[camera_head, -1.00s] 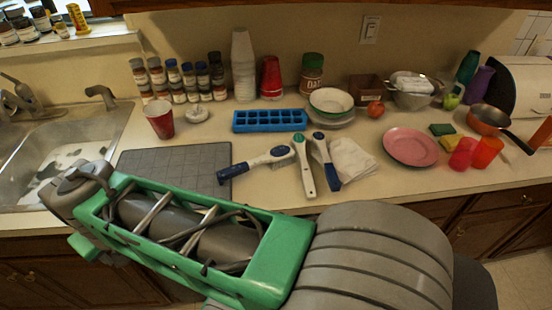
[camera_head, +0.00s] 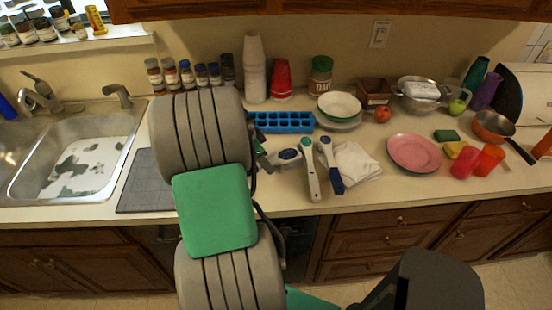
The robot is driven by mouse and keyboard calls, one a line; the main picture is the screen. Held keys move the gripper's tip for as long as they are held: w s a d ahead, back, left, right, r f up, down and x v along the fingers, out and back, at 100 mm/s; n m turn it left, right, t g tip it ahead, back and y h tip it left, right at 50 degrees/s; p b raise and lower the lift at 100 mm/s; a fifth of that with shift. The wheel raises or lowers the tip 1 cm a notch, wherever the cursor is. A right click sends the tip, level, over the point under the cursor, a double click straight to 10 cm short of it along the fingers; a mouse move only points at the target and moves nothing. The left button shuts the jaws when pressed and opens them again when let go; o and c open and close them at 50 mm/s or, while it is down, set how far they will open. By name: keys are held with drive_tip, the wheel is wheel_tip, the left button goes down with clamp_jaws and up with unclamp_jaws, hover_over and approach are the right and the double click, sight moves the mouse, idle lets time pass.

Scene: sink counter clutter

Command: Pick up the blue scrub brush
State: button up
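Three brushes lie on the counter right of my arm. One has a white body and a blue oval top (camera_head: 288,155); its left part, a blue-tipped handle in the earlier view, is hidden behind my arm. Beside it lies a white brush with a teal end (camera_head: 311,175), then a brush with a blue handle side and white head (camera_head: 329,163). Which one is the blue scrub brush I cannot tell for sure. Of my gripper (camera_head: 262,154), only a small dark and green piece seems to show at the first brush's left side; its fingers are hidden.
A blue ice tray (camera_head: 283,122) lies behind the brushes. A white cloth (camera_head: 358,163) lies right of them, with a pink plate (camera_head: 414,152) farther right. A grey mat (camera_head: 146,182) and the sink (camera_head: 75,160) are at the left. Bowls and cups stand at the back.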

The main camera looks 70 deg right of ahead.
drive_tip(key=shift+f, duration=0.15)
drive_tip(key=shift+c, duration=0.3)
clamp_jaws()
